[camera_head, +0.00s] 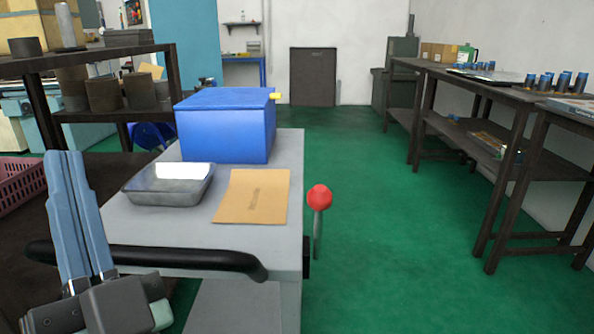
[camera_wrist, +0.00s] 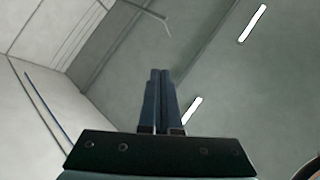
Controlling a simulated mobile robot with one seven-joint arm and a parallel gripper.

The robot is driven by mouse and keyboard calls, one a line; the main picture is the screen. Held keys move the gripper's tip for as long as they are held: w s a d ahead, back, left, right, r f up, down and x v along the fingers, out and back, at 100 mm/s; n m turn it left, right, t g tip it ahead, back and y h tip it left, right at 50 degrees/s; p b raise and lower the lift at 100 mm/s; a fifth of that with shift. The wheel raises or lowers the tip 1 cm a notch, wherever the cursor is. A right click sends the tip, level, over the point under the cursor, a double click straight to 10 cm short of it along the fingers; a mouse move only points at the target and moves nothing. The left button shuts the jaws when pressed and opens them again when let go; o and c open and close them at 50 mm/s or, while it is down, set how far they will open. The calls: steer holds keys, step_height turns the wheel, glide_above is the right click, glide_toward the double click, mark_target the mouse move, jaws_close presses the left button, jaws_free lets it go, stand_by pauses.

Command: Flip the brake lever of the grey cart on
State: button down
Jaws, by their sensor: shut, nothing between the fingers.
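The grey cart (camera_head: 160,225) stands in front of me in the head view, with a black push handle (camera_head: 190,259) along its near edge. The brake lever (camera_head: 318,215) is on the cart's right side near the front corner. It is a grey rod standing nearly upright with a red ball knob on top. My gripper (camera_head: 63,153) is at the left of the head view, fingers pointing up, shut and empty, well to the left of the lever. The wrist view shows the closed fingers (camera_wrist: 160,75) against the ceiling; the lever is not in that view.
On the cart are a blue box (camera_head: 225,128), a metal tray (camera_head: 165,192) and a brown envelope (camera_head: 252,196). A dark shelf (camera_head: 120,116) with pots is at the left, beside a pink crate (camera_head: 20,186). Workbenches (camera_head: 505,98) line the right. Green floor (camera_head: 370,230) right of the cart is clear.

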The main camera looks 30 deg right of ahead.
mark_target(318, 204)
steer(key=s+d+f+m+g+h+p, duration=0.5)
steer(key=d+f+m+h+p, duration=0.1)
steer(key=m+p, duration=0.4)
steer(key=s+d+f+m+g+h+p, duration=0.5)
steer(key=d+f+m+g+h+p, duration=0.1)
steer(key=m+h+p, duration=0.3)
steer(key=d+f+m+p, duration=0.1)
steer(key=m, duration=0.1)
steer(key=shift+d+f+m, duration=0.2)
steer(key=shift+f+m, duration=0.05)
steer(key=shift+m, duration=0.15)
steer(key=p+x, duration=0.1)
steer(key=x, duration=1.3)
steer(key=shift+s+d+r, duration=0.1)
steer(key=shift+d+r, duration=0.05)
steer(key=shift+r+p, duration=0.2)
steer(key=shift+p, duration=0.3)
